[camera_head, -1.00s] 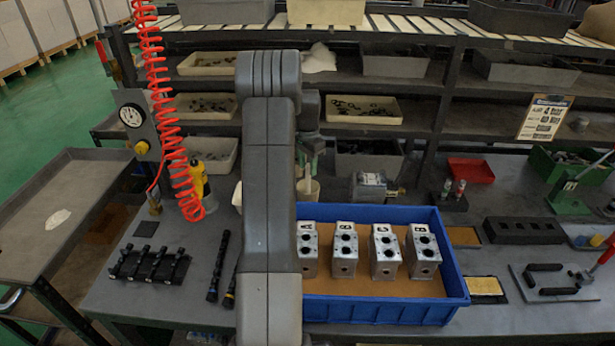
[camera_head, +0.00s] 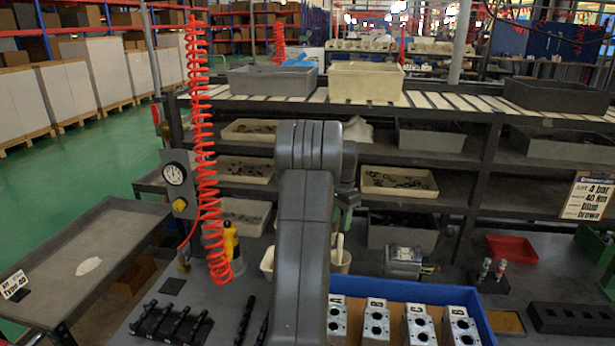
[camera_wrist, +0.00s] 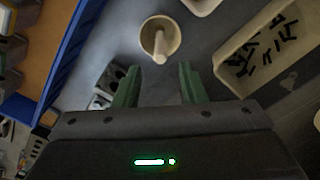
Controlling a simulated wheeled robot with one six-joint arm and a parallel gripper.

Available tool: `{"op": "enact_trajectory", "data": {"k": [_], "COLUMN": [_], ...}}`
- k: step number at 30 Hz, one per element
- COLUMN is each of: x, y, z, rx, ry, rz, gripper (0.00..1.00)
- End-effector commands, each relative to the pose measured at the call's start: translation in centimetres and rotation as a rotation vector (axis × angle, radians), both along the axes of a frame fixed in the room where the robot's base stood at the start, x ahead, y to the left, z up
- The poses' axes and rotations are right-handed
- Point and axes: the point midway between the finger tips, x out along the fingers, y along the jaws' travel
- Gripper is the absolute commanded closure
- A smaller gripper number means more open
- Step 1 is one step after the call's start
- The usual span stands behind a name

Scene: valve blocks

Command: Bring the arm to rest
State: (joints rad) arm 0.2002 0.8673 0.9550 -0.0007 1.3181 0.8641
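My arm (camera_head: 302,240) stands upright in the middle of the head view and mostly hides my gripper. In the wrist view my gripper (camera_wrist: 158,82) shows two green fingers spread apart with nothing between them. A cream cup with a pale stick-like tool (camera_wrist: 160,38) stands beyond the fingertips. Several grey metal valve blocks (camera_head: 376,325) with lettered tops sit in a row in the blue crate (camera_head: 474,312), cut off by the bottom edge of the head view.
A coiled red hose (camera_head: 208,150) hangs left of my arm. A yellow bottle (camera_head: 231,243) and black rods (camera_head: 168,322) are on the bench. Shelves with bins (camera_head: 397,182) stand behind. A red tray (camera_head: 511,249) is at the right. Green floor lies open at the left.

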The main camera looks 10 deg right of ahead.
Motion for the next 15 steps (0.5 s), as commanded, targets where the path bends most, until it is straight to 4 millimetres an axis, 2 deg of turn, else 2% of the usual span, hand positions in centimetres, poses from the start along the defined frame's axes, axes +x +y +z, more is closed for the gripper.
{"op": "enact_trajectory", "data": {"k": [15], "x": [-0.1], "y": [0.0], "z": [-9.9], "rx": [0.001], "ry": [0.005], "rz": [0.000], "gripper": [0.62]}}
